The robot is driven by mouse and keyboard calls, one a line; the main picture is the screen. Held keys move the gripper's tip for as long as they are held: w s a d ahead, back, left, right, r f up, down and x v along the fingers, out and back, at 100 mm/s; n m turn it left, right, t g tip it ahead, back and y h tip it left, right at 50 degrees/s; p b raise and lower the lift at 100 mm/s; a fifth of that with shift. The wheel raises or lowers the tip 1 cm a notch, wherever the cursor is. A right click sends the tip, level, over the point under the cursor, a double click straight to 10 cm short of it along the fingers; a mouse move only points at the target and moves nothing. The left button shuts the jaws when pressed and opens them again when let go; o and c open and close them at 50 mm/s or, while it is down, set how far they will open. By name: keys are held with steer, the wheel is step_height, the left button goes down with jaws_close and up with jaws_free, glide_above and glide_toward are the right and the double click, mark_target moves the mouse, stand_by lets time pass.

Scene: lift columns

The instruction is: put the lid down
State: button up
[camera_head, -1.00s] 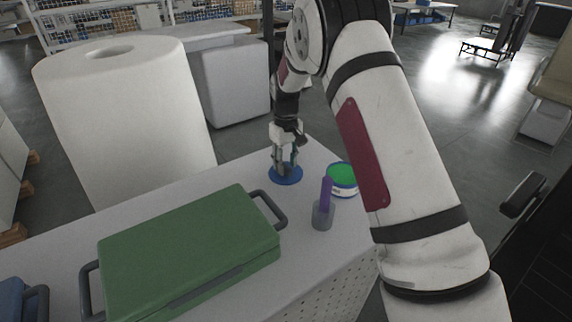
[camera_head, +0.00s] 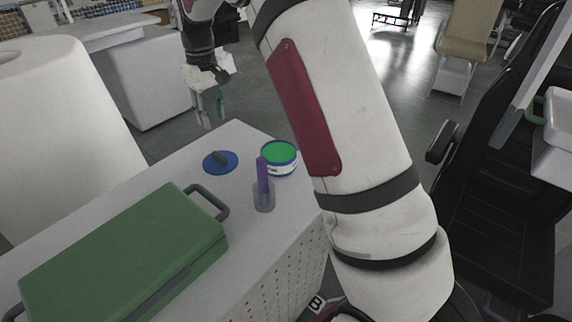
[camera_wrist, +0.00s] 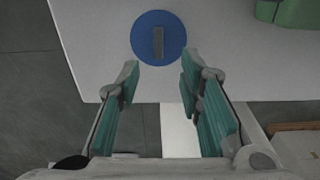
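The lid (camera_head: 221,162) is a blue disc with a dark bar handle. It lies flat on the white table, and it also shows in the wrist view (camera_wrist: 145,47). My gripper (camera_head: 208,112) is above and behind the lid in the head view, apart from it. In the wrist view my gripper (camera_wrist: 159,78) has its fingers spread with nothing between them. A round tub with green contents (camera_head: 279,158) stands open on the table, right of the lid.
A grey cup (camera_head: 263,201) with a purple stick stands in front of the tub. A green case (camera_head: 125,258) with grey handles lies at the table's left. A large white cylinder (camera_head: 62,120) stands behind the table.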

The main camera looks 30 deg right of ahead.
steer(key=s+r+m+t, duration=0.1)
steer(key=s+r, duration=0.5)
steer(key=s, duration=0.3)
steer(key=s+r+m+t, duration=0.1)
steer(key=s+r, duration=0.6)
steer(key=s, duration=0.2)
steer(key=s+f+m+t, duration=0.1)
steer(key=s+f, duration=0.2)
steer(key=s, duration=1.9)
steer(key=shift+d+f+t, duration=0.15)
steer(key=shift+f+t, duration=0.05)
steer(key=shift+t, duration=0.1)
steer(key=shift+r+p, duration=0.65)
steer(key=shift+r, duration=0.15)
